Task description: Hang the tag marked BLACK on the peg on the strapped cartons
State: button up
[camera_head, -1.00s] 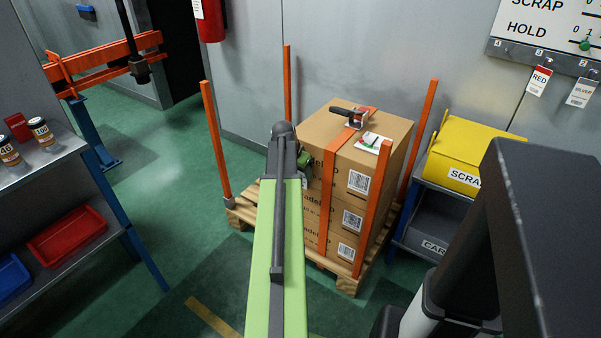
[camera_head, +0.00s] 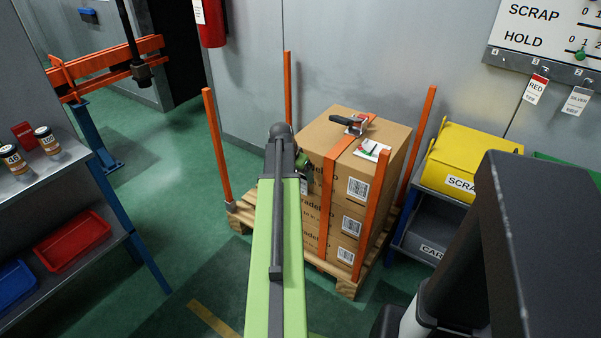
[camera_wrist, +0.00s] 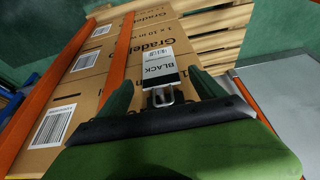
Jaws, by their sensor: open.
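The tag marked BLACK (camera_wrist: 160,70) shows in the wrist view, white with a dark band, lying against the side of the cartons. A small metal fitting (camera_wrist: 161,97), which looks like the peg, is at the tag's near end. I cannot tell whether the tag's hole is around it. My gripper (camera_wrist: 163,88) is open, with one green finger on each side of the tag and fitting, apart from both. The strapped cartons (camera_head: 349,215) stand stacked with orange straps. In the head view my gripper (camera_head: 304,167) is by their left side, partly hidden behind my arm.
Orange posts (camera_head: 216,145) rise around the pallet (camera_head: 345,285). A yellow SCRAP bin (camera_head: 465,155) stands to the right. RED (camera_head: 536,88) and SILVER (camera_head: 577,100) tags hang under the wall board. A strapping tool (camera_head: 350,124) lies on top. Shelves stand at left.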

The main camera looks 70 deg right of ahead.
jog(key=p+v, duration=1.1)
jog(key=v, duration=0.2)
jog(key=shift+r, duration=0.4)
jog(key=shift+a, duration=0.1)
